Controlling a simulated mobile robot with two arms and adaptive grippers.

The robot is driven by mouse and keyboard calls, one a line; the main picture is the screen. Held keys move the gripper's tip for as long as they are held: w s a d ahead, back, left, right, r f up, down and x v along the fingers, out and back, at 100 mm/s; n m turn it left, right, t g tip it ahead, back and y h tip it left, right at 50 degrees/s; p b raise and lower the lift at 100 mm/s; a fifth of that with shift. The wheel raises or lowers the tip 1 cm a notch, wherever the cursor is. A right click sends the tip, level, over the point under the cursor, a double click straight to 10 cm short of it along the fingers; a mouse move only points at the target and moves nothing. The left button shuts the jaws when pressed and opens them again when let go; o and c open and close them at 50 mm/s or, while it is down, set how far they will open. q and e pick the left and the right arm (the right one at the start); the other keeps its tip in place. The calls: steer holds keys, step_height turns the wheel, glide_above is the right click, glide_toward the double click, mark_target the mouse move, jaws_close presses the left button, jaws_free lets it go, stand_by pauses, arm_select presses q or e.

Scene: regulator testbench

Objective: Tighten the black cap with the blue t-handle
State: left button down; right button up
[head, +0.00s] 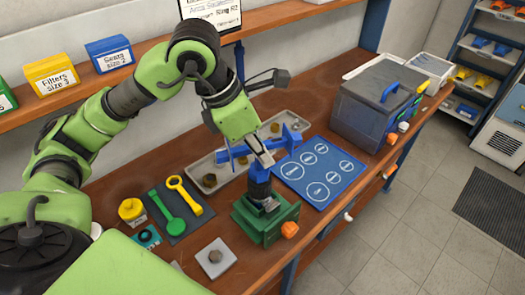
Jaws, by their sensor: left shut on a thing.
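The green vise (266,222) stands near the table's front edge with a dark regulator body (261,189) upright in it. The blue t-handle (291,137) is above it, its bar reaching out on both sides of my left gripper. My left gripper (264,160) comes down from above and is shut on the t-handle, directly over the regulator. The gripper hides the middle of the handle. A blue and black part shows just under the fingers; I cannot tell whether the handle is seated on the black cap. My right gripper is not in view.
Behind the vise lies a grey tray (203,165) with small brass parts. A blue mat (319,172) with white circles is at right, then a grey toolbox (374,104). Green and yellow wrenches (184,198) lie on a dark mat at left. A grey plate (209,262) is in front.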

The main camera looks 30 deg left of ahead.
arm_select(q)
steer(key=shift+f+b, duration=0.35)
steer(key=shift+b, duration=0.35)
stand_by(0.6)
stand_by(0.5)
steer(key=shift+m+b, duration=0.3)
steer(key=shift+m+g, duration=0.3)
steer(key=shift+m, duration=0.2)
steer(key=shift+b, duration=0.3)
steer(key=shift+m+h, duration=0.3)
steer(key=shift+m, duration=0.5)
steer(key=shift+g+b, duration=0.3)
steer(key=shift+b, duration=0.05)
steer(key=shift+s+d+m, duration=0.1)
steer(key=shift+m, duration=0.7)
